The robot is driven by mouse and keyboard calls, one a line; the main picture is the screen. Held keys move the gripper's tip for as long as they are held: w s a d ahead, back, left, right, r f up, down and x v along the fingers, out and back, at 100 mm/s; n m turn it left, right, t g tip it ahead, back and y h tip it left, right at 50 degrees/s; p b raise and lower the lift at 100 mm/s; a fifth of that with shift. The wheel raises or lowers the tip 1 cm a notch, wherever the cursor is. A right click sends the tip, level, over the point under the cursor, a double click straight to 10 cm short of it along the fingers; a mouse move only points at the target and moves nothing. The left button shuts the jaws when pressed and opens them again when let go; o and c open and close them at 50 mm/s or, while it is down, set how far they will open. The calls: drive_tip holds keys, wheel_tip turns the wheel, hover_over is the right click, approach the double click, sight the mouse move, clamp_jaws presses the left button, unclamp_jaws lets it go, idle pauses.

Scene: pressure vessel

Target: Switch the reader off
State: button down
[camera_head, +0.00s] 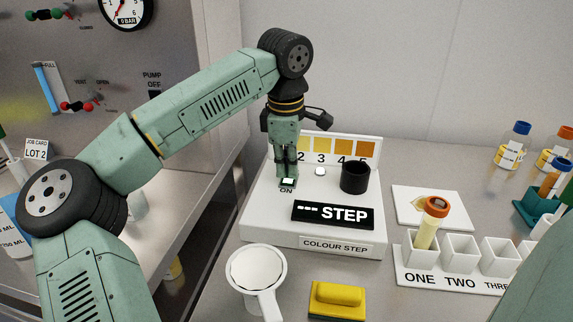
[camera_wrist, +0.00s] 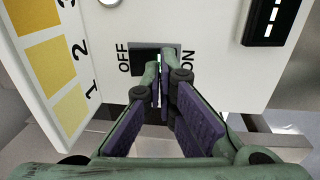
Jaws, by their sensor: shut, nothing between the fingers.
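The reader (camera_head: 262,215) is a white box labelled COLOUR STEP, with a black display (camera_head: 333,214) lit with dashes and the word STEP. Its small rocker switch (camera_head: 288,182) lies at the left of its top, with ON printed at the near end. In the wrist view the dark switch (camera_wrist: 142,57) sits between the words OFF and ON. My gripper (camera_head: 286,174) points down, shut and empty, with its tips right over the switch. Its tips (camera_wrist: 160,72) cover part of the switch in the wrist view. I cannot tell whether they touch it.
A black cup (camera_head: 355,177) stands on the reader, before a numbered yellow-to-orange colour scale (camera_head: 340,148). In front are a white round-topped item with a handle (camera_head: 257,268) and a yellow block (camera_head: 337,300). A white rack (camera_head: 408,278) holding a capped tube (camera_head: 428,225) stands at the right.

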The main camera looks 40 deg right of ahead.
wheel_tip(320, 180, up, 13)
drive_tip(key=s+a, duration=0.1)
drive_tip(key=shift+a, duration=0.1)
idle(0.3)
